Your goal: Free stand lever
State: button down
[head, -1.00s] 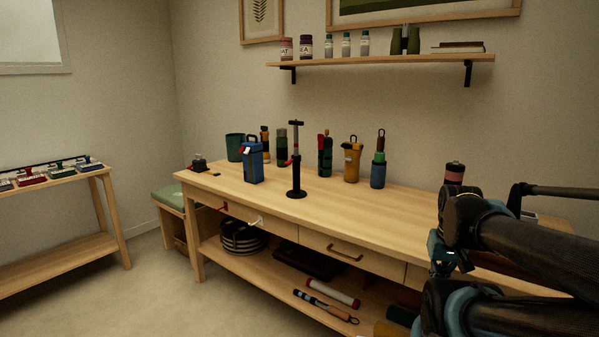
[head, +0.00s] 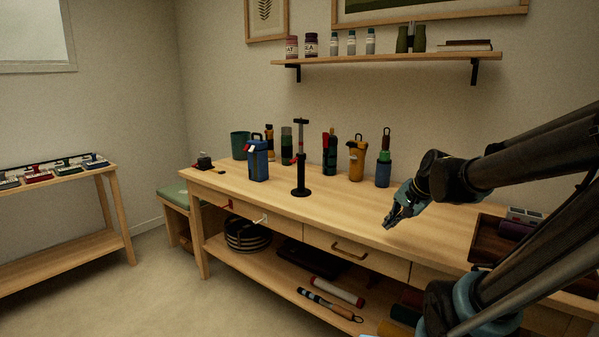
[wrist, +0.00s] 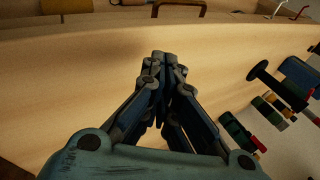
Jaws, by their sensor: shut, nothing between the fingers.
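A black stand (head: 301,176) with a round base and a T-shaped top stands upright on the wooden workbench (head: 245,197). A small red part (head: 292,160), perhaps its lever, shows at the left of its post. My gripper (head: 390,221) is over the bench's front part, right of the stand and apart from it. In the wrist view my gripper (wrist: 168,58) has its fingertips together and empty. The stand's round base (wrist: 257,70) shows at the right there, with its post running down and right.
A blue canister (head: 258,162) is left of the stand. Several bottles and a yellow flask (head: 357,160) stand behind and right of it. A dark tray (head: 490,241) lies at the bench's right end. The bench top between gripper and stand is clear.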

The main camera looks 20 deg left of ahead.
aim_at(294, 160)
jog(key=w+a+r+m+t+y, duration=0.1)
jog(key=w+a+r+m+y, duration=0.1)
jog(key=w+a+m, duration=0.5)
jog(key=w+a+r+m+t+y, duration=0.2)
jog(key=w+a+m+y, duration=0.3)
jog(key=w+a, duration=1)
jog(key=a+r+m, duration=0.1)
jog(key=a+m, duration=0.1)
jog(key=a, duration=0.4)
jog(key=shift+w+m, duration=0.15)
jog(key=shift+m, duration=0.25)
jog(key=x, duration=0.9)
jog(key=shift+w+a, duration=0.1)
jog(key=shift+a, duration=0.2)
jog(key=shift+w+a+r, duration=0.1)
jog(key=shift+a, duration=0.15)
jog(key=shift+s+a+r, duration=0.1)
jog(key=shift+s+r, duration=0.2)
jog(key=shift+r, duration=0.6)
jog(key=shift+s+a+r, duration=0.15)
jog(key=shift+s+r, duration=0.1)
jog(key=shift+r, duration=0.65)
